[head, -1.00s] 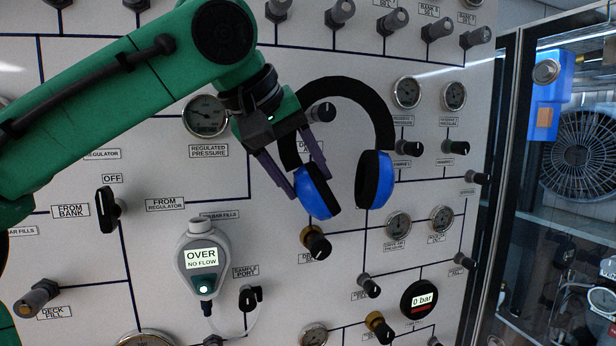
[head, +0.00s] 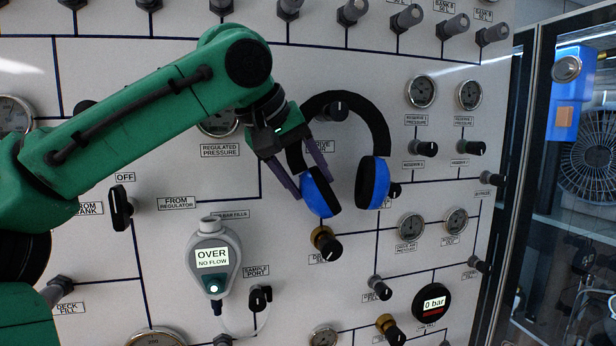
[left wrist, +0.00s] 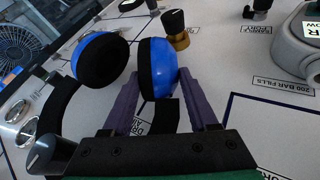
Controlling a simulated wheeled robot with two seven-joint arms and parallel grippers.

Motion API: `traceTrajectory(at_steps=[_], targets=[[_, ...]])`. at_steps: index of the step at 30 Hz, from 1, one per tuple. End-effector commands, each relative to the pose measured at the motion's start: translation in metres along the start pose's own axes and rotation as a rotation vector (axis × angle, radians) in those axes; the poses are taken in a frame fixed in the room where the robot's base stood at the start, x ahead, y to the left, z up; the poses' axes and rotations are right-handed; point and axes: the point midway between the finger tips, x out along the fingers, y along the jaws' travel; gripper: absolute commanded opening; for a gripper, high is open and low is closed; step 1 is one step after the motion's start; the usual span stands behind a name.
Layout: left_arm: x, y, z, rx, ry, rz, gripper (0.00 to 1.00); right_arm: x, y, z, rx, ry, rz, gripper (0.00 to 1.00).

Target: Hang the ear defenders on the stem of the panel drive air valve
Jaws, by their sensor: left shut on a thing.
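The ear defenders (head: 372,183) have blue cups and a black headband. My left gripper (head: 312,190) is shut on the cup at the left. The other cup hangs free to the right. The headband arches on top, and the dark knob of the drive air valve (head: 337,110) shows just under its crown. In the left wrist view the held cup (left wrist: 158,68) sits between the purple fingers, and the valve knob (left wrist: 52,153) is close to the band at the lower left. I cannot tell whether the band touches the stem. My right gripper is not in view.
The white panel (head: 300,245) carries several gauges, knobs and labels. A brass-collared knob (head: 325,243) sticks out just below the held cup. A grey gas meter (head: 211,260) hangs at the lower left. A glass-fronted cabinet with a fan (head: 590,155) stands at the right.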

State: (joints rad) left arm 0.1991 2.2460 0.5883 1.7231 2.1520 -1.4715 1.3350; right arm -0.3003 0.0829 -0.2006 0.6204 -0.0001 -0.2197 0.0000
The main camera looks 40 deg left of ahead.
Motion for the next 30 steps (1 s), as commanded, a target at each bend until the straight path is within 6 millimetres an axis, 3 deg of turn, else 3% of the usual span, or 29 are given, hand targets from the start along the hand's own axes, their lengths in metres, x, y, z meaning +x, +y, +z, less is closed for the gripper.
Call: traceTrajectory(at_steps=[9, 10, 12, 24, 30], targets=[[-0.001, 0.001, 0.0, 0.0, 0.001, 0.002, 0.0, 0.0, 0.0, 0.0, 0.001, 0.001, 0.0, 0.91], [-0.001, 0.001, 0.0, 0.0, 0.002, 0.002, 0.67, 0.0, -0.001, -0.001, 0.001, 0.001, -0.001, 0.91], [-0.001, 0.001, 0.0, 0.0, 0.001, 0.002, 0.94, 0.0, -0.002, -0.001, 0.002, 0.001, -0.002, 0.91], [-0.001, 0.0, 0.0, 0.0, -0.001, -0.001, 0.94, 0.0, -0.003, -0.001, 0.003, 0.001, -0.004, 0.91], [-0.028, -0.01, -0.011, -0.009, 0.006, -0.001, 0.94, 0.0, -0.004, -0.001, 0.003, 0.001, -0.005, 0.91]])
